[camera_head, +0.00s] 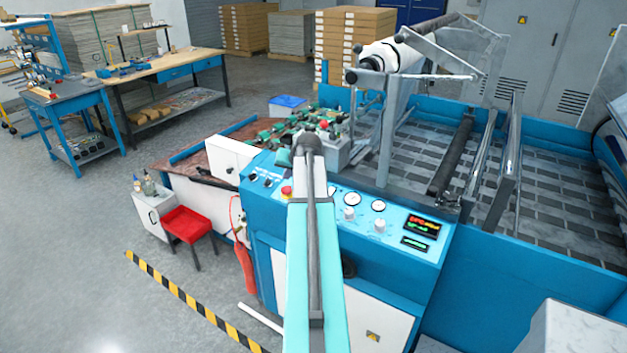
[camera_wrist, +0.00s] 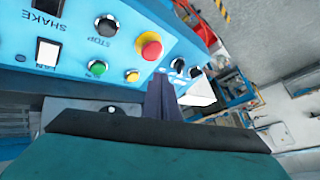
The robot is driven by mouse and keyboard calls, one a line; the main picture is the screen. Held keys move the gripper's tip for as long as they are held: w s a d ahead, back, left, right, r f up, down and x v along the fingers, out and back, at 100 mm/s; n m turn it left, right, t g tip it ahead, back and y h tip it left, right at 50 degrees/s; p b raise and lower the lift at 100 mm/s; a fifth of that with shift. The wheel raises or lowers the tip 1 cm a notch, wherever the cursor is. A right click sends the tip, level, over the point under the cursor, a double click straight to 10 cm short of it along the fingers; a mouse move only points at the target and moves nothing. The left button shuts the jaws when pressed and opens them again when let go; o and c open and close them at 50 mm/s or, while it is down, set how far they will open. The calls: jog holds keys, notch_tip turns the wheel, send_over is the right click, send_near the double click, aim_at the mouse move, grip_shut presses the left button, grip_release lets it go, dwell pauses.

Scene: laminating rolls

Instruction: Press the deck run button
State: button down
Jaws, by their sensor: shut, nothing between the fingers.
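In the wrist view the blue control panel (camera_wrist: 75,85) shows upside down. It bears a green button (camera_wrist: 97,68), a yellow button (camera_wrist: 132,76), a red mushroom button (camera_wrist: 150,47) on a yellow collar, a black button (camera_wrist: 107,25) by the word STOP, and a white rocker (camera_wrist: 47,52). The word SHAKE is near the rocker. The small labels are too blurred to read, so I cannot tell which is the deck run button. My gripper (camera_wrist: 160,98) is shut and empty, its dark fingers close to the panel near the yellow and red buttons. Contact cannot be told. In the head view my arm hides it.
In the head view, gauges (camera_head: 353,199) and a lit display (camera_head: 422,226) sit on the panel's right part. Rollers (camera_head: 453,155) and a laminating roll (camera_head: 392,54) lie behind it. A red stool (camera_head: 186,223) stands left. The grey floor at left is mostly open.

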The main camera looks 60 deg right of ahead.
jog(key=s+d+r+m+h+p, duration=0.1)
jog(key=s+d+r, duration=0.4)
jog(key=s+r, duration=0.1)
jog(key=shift+d, duration=0.2)
jog(key=shift+f, duration=0.1)
jog(key=shift+d+f+b, duration=0.3)
jog(key=shift+f+b, duration=0.45)
jog(key=shift+f, duration=0.65)
jog(key=shift+d+f+b, duration=0.35)
jog(key=shift+f+b, duration=0.35)
jog(key=shift+f, duration=0.65)
jog(key=shift+d+f+b, duration=0.3)
jog(key=shift+f+b, duration=0.45)
jog(key=shift+f, duration=0.65)
jog(key=shift+f, duration=0.1)
jog(key=shift+d+f+b, duration=0.1)
jog(key=shift+f+b, duration=0.2)
